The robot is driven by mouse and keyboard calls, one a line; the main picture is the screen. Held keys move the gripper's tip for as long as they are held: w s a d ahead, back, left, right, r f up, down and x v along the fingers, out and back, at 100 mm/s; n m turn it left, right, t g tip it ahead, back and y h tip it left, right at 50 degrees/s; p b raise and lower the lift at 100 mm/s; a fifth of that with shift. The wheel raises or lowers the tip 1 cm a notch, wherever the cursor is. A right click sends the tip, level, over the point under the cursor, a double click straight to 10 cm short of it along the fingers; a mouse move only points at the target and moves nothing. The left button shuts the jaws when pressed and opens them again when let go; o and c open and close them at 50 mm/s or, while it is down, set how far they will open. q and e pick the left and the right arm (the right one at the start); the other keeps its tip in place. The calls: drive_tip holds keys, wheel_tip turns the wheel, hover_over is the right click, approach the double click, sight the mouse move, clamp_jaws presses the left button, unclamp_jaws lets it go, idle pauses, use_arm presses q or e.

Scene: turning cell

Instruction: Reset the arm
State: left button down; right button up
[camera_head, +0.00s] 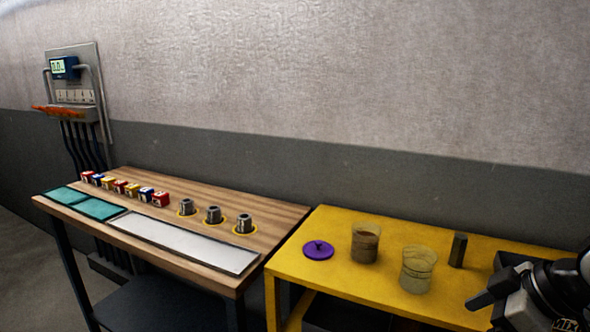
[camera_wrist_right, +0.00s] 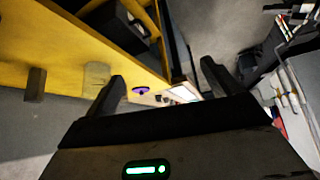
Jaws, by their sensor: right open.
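My right gripper (camera_head: 482,302) shows at the lower right of the head view, by the front right part of the yellow table (camera_head: 345,279). In the right wrist view my right gripper (camera_wrist_right: 165,75) has its two dark fingers spread apart, with nothing held between them. The purple lid (camera_wrist_right: 143,90) shows far beyond the fingers there. My left arm and gripper are not in view.
On the yellow table are the purple lid (camera_head: 318,250), two jars (camera_head: 365,243) (camera_head: 417,270), a dark block (camera_head: 458,250) and a dark tray (camera_head: 505,262). The wooden table (camera_head: 250,208) holds several coloured blocks (camera_head: 120,186) and three metal parts (camera_head: 213,215).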

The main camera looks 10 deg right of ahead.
drive_tip(key=w+a+f+m+t+h, duration=0.1)
drive_tip(key=a+f+m, duration=0.1)
drive_tip(key=f, duration=0.7)
drive_tip(key=a+f+m+t, duration=0.2)
drive_tip(key=f, duration=0.8)
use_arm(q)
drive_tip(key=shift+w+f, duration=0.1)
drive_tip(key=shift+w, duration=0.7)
use_arm(e)
drive_tip(key=s+a+f+m+t+h, duration=0.1)
drive_tip(key=s+a+f+m, duration=0.1)
drive_tip(key=s+a+f, duration=0.7)
drive_tip(key=shift+s+a+t, duration=0.2)
drive_tip(key=shift+a+t, duration=0.2)
drive_tip(key=shift+a, duration=0.3)
